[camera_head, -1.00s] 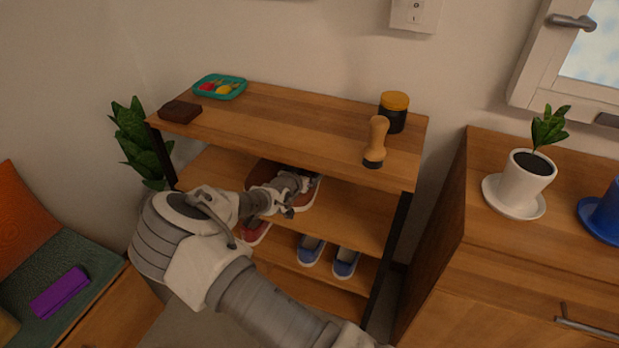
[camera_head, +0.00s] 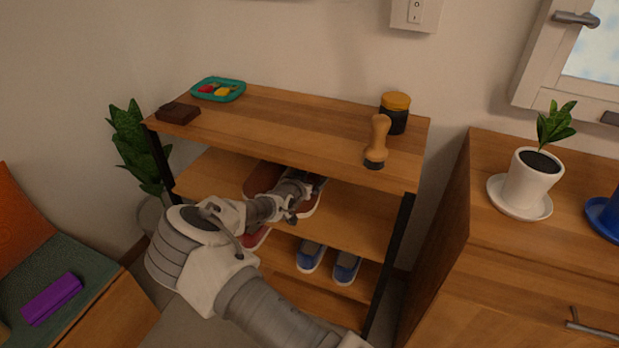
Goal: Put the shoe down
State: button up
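A brown-red shoe with a pale sole (camera_head: 262,177) is on the middle shelf (camera_head: 350,215) of the wooden shoe rack, partly hidden by my arm and the top board. A pale-soled shoe part (camera_head: 313,203) shows just right of my gripper. My gripper (camera_head: 303,197) reaches into the middle shelf at these shoes. Its fingers are small and partly covered, so I cannot tell whether they are open, shut or holding a shoe.
Blue shoes (camera_head: 311,256) and a red shoe (camera_head: 256,238) sit on the lower shelf. The top board holds a brush (camera_head: 377,142), a jar (camera_head: 396,112), a teal tray (camera_head: 218,89) and a brown block (camera_head: 178,113). A wooden cabinet (camera_head: 440,230) stands right. The right middle shelf is free.

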jog(key=shift+r, duration=0.15)
jog(key=shift+s+r+p, duration=0.1)
jog(key=shift+r+p, duration=0.1)
jog(key=shift+p, duration=0.15)
jog(key=p+v, duration=0.3)
jog(key=v, duration=0.8)
jog(key=shift+f, duration=0.1)
jog(key=shift+s+a, duration=0.2)
jog(key=shift+s, duration=0.2)
